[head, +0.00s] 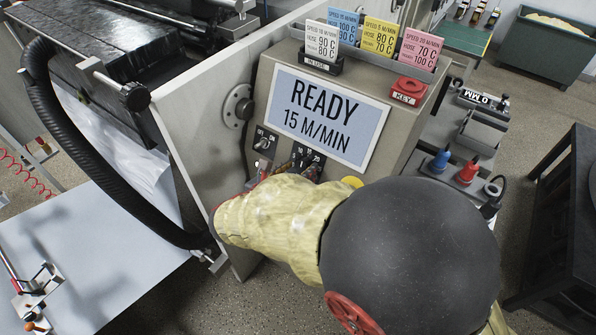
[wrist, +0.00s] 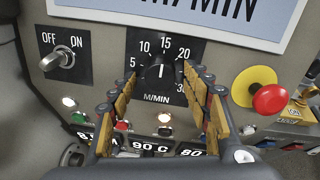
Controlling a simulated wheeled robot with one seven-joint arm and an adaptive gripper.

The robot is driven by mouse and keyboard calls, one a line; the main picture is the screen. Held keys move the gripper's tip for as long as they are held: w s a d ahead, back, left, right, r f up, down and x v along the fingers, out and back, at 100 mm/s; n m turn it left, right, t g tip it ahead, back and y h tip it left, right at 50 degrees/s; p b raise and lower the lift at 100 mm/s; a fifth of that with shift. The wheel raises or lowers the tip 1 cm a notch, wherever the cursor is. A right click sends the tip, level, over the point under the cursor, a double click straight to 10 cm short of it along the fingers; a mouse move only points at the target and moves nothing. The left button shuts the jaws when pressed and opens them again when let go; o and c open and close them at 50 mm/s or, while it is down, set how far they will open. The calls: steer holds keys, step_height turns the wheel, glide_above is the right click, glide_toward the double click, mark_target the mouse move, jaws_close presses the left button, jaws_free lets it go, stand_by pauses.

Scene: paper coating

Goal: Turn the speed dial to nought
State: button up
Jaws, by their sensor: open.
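The speed dial (wrist: 159,72) is a black knob on a black plate marked from 5 to 30 M/MIN, seen in the wrist view. Its white pointer line is up, at about the 15 mark. My gripper (wrist: 157,80) is open, with one finger left of the dial and one right of it. I cannot tell whether either finger touches the knob. In the head view the display (head: 327,116) reads READY 15 M/MIN, and my arm hides much of the panel below it.
An OFF/ON switch (wrist: 57,60) is left of the dial. A red mushroom button (wrist: 270,99) on a yellow base is to the right. Lit lamps and small temperature displays sit below. Coloured setting cards (head: 380,37) and a red KEY block (head: 408,89) are on top of the console.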

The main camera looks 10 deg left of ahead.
steer(key=c, duration=0.3)
steer(key=c, duration=0.8)
steer(key=shift+c, duration=0.3)
steer(key=shift+r+n+p, duration=0.15)
steer(key=shift+n+p, duration=0.15)
steer(key=shift+p, duration=0.45)
